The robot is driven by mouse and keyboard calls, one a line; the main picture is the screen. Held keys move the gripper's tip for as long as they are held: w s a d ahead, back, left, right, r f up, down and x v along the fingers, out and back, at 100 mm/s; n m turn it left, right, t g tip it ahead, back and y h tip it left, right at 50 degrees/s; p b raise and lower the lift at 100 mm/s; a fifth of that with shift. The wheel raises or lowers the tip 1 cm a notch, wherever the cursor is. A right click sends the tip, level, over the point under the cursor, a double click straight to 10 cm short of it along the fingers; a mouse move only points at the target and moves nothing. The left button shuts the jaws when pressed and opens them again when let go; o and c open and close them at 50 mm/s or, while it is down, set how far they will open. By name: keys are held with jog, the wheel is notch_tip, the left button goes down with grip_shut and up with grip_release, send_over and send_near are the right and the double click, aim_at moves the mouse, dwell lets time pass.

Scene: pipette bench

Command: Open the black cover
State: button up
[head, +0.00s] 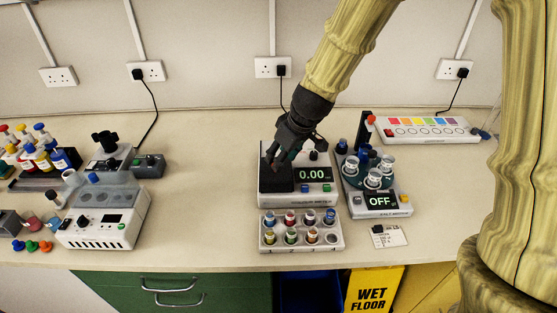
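The black cover (279,180) sits on the left part of a white instrument (290,201) whose display (313,174) reads 0.00. My gripper (276,158) reaches down from above, right over the cover's far part. Its dark fingers overlap the dark cover in the picture, so I cannot tell whether they touch it or how far apart they are. The cover looks closed, low on the instrument.
A rack of small coloured vials (300,245) stands in front of the instrument. To the right is a device (378,212) reading OFF, carrying several jars, with a card (388,236) before it. A white device (103,228) stands left. Bare bench (205,190) lies between.

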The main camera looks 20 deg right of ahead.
jog(key=shift+x, duration=1.85)
jog(key=shift+s, duration=0.1)
grip_shut()
